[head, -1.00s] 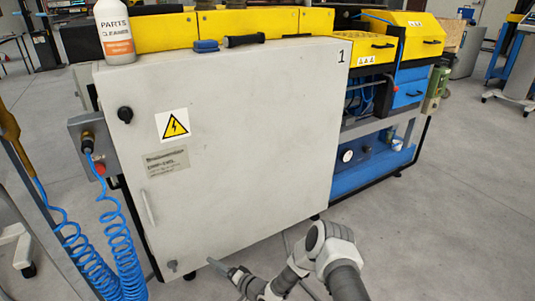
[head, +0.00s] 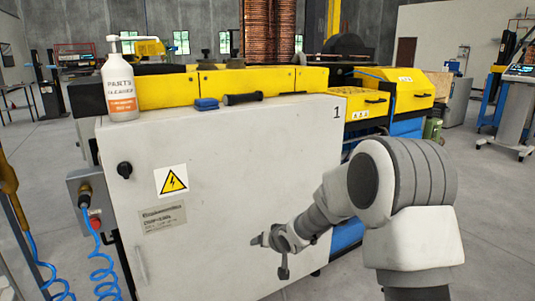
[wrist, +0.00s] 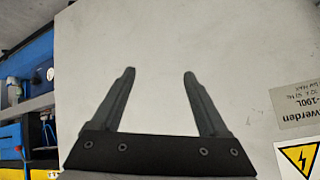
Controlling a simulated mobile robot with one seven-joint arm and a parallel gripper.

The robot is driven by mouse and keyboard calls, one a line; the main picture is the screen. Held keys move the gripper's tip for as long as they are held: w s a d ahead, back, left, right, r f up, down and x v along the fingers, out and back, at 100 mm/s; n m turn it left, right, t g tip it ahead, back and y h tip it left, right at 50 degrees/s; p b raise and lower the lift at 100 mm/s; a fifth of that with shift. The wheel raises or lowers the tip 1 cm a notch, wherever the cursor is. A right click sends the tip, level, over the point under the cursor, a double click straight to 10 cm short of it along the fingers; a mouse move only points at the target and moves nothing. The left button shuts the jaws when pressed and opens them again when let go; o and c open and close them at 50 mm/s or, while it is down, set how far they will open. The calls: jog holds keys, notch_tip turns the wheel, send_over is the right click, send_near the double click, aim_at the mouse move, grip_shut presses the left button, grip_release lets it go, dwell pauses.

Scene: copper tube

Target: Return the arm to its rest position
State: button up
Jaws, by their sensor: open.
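My arm reaches in from the right in the head view, its large grey and white joints in front of the cabinet's right part. My gripper (head: 268,242) is small and partly foreshortened there, in front of the white cabinet door (head: 230,190). The wrist view shows the gripper (wrist: 160,74) with two dark fingers spread wide apart and nothing between them. I cannot tell the exact gap between the fingers and the door.
A cleaner bottle (head: 119,85), a blue block (head: 206,104) and a black-handled tool (head: 243,98) lie or stand on the cabinet top. A blue coiled hose (head: 103,275) hangs at the left.

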jog(key=s+d+r+g+h, duration=0.1)
jog(key=s+d+r+h, duration=0.1)
jog(key=s+d+r, duration=0.5)
jog(key=s+d+r+h, duration=0.2)
jog(key=s+d+r, duration=0.2)
jog(key=s+r, duration=0.4)
jog(key=s+d+r+g+p, duration=0.1)
jog(key=s+d+r, duration=0.1)
jog(key=s, duration=1)
jog(key=s+d+r+g, duration=0.1)
jog(key=s+r, duration=0.1)
jog(key=s, duration=1)
notch_tip(320, 180, up, 27)
jog(key=p, duration=2.7)
jog(key=shift+w+r+m, duration=0.15)
jog(key=shift+w+m, duration=0.15)
jog(key=shift+w, duration=0.1)
jog(key=shift+d, duration=0.1)
